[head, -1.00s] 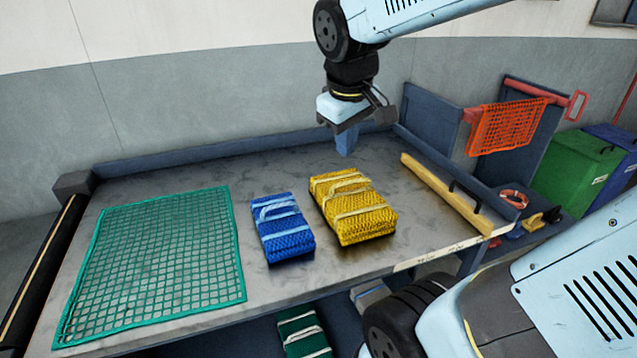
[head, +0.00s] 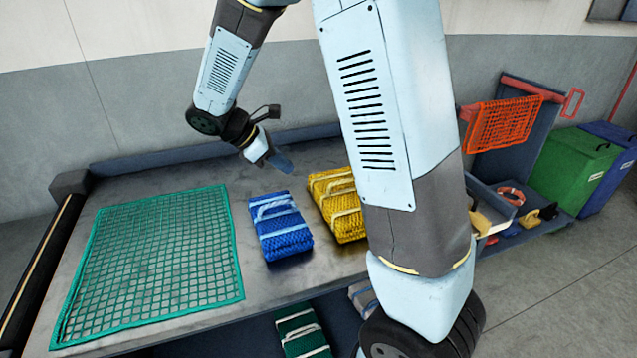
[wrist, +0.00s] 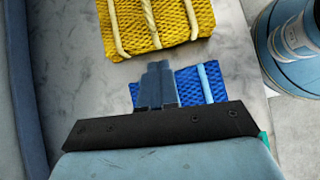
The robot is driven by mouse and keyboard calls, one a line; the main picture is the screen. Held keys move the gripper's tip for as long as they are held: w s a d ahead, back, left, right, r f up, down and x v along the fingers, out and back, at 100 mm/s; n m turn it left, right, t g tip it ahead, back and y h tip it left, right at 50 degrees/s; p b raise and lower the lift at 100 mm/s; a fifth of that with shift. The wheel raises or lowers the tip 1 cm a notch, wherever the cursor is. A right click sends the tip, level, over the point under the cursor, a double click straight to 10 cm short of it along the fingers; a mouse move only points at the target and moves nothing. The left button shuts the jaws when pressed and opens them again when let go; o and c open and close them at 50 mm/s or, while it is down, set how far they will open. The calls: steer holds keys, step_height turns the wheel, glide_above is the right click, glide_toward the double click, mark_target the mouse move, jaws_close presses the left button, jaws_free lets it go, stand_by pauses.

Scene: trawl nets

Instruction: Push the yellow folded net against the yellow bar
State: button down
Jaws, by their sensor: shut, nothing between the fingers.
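The yellow folded net (head: 332,196) lies on the grey table, its right part hidden behind my arm in the head view. It also shows at the top of the wrist view (wrist: 172,22). My gripper (head: 284,165) is shut and empty, over the back of the table, left of and behind the yellow net. In the wrist view its fingers (wrist: 160,68) appear between the yellow net and the blue folded net, apart from the yellow net.
The blue folded net (head: 280,226) lies just left of the yellow one, and its top is partly hidden by my fingers in the wrist view. A green net (head: 150,260) lies spread at the left. A raised dark edge (head: 150,170) runs along the table's back.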

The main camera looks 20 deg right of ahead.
steer(key=w+a+f+n, duration=0.1)
glide_toward(327, 191)
steer(key=shift+h, duration=0.4)
steer(key=x, duration=0.4)
steer(key=shift+s+f, duration=0.25)
steer(key=shift+f, duration=0.15)
steer(key=shift+d, duration=0.7)
